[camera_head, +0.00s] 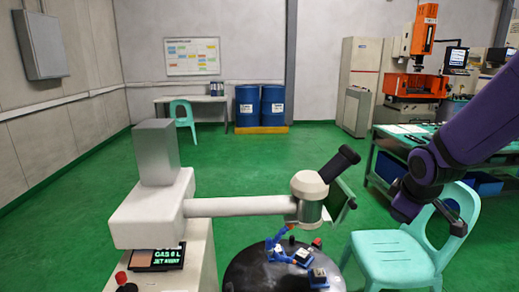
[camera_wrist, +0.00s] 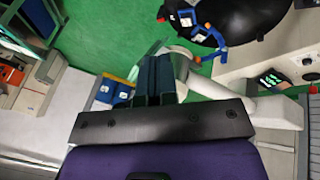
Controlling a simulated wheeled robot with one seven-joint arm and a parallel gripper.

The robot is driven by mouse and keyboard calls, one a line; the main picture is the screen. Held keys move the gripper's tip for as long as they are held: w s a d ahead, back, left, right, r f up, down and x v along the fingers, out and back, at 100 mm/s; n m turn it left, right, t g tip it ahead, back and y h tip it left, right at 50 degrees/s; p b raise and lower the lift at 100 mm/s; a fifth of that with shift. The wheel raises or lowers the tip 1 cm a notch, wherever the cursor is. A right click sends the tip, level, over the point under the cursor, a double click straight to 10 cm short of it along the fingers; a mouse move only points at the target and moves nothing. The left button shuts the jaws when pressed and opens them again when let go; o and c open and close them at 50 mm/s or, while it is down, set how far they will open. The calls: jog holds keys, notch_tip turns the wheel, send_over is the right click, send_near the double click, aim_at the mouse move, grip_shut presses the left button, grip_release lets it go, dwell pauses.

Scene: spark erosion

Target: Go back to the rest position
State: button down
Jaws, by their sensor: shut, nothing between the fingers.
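My gripper (camera_wrist: 153,82) shows in the wrist view with its two dark fingers side by side and closed, and nothing is held between them. Its black crossbar and my purple wrist fill the bottom of that view. In the head view my purple arm comes in from the right and bends down above the light green chair (camera_head: 390,250).
A white machine (camera_head: 150,215) with a horizontal arm stands at front left. Its head hangs over a black round table (camera_head: 245,270) bearing a blue fixture and small blocks. A green workbench (camera_head: 385,155) is at right. Green floor is open behind.

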jog(key=s+a+r+m, duration=0.1)
jog(key=s+r+m, duration=0.3)
jog(key=s+r, duration=0.3)
jog(key=s+a+r+m, duration=0.1)
jog(key=s+r+m, duration=0.3)
jog(key=s+r, duration=0.4)
jog(key=s, duration=0.6)
jog(key=shift+a+r+y, duration=0.15)
jog(key=shift+a+y, duration=0.2)
jog(key=shift+y, duration=0.05)
jog(key=shift+w, duration=0.15)
